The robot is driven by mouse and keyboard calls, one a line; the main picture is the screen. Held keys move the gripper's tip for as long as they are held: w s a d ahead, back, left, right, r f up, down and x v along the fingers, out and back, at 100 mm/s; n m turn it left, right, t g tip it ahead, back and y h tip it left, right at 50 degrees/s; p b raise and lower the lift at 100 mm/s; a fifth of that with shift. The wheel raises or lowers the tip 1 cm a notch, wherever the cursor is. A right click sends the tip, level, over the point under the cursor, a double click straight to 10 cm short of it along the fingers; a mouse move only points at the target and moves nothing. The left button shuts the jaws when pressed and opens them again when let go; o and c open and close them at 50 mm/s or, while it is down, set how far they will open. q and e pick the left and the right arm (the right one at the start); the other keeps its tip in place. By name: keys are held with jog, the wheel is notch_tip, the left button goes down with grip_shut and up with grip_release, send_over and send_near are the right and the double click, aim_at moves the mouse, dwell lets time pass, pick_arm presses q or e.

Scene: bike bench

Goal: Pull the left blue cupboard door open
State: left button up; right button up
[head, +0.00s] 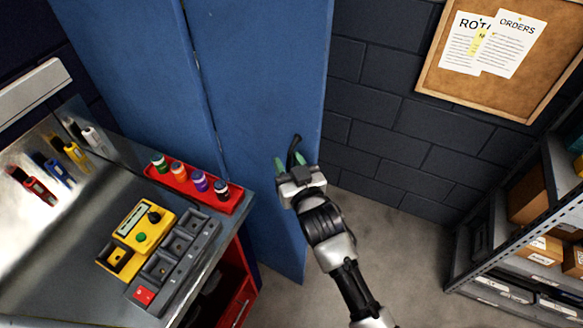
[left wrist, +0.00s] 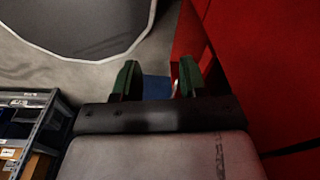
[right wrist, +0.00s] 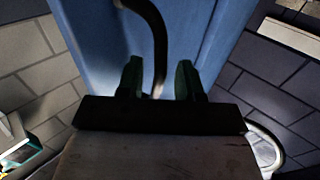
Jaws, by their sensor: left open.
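A tall blue cupboard panel (head: 258,85) with a dark curved handle (head: 297,145) near its right edge fills the middle of the head view. I cannot tell how far this door stands open. My right gripper (head: 291,163) is at the handle. In the right wrist view the handle (right wrist: 158,35) runs down between the two parted green fingertips (right wrist: 158,80), with gaps beside it. My left gripper (left wrist: 157,82) is open and empty in the left wrist view, low beside a red cabinet (left wrist: 265,80). It is outside the head view.
A grey bench (head: 75,235) stands at left with a red tray (head: 190,183) of small bottles and a yellow device (head: 140,238). Metal shelving (head: 500,235) with boxes stands at right. Bare floor (head: 400,235) lies between. A corkboard (head: 440,85) hangs on the dark brick wall.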

jog(key=b+v, duration=0.2)
jog(key=v, duration=0.8)
jog(key=shift+s, duration=0.3)
jog(key=s+d+f+g+h+b, duration=0.1)
jog(key=s+d+f+g, duration=0.15)
jog(key=f, duration=0.85)
jog(key=s+d+f+g+h, duration=0.2)
jog(key=d+f, duration=0.1)
jog(key=f, duration=0.9)
jog(key=s+d+f+g+h+b, duration=0.1)
jog(key=s+d+f+g, duration=0.15)
jog(key=f, duration=0.85)
jog(key=s+d+f+m+g+h, duration=0.1)
jog(key=s+d+f+g, duration=0.3)
jog(key=s+f, duration=0.6)
jog(key=s+d+f+m+g+h, duration=0.1)
jog(key=s+d+f+g, duration=0.3)
jog(key=s+d+f, duration=0.5)
jog(key=s+f+h, duration=0.1)
jog(key=s, duration=0.7)
jog(key=shift+s+h+b, duration=0.3)
jog(key=shift+s, duration=0.1)
jog(key=shift+w, duration=0.15)
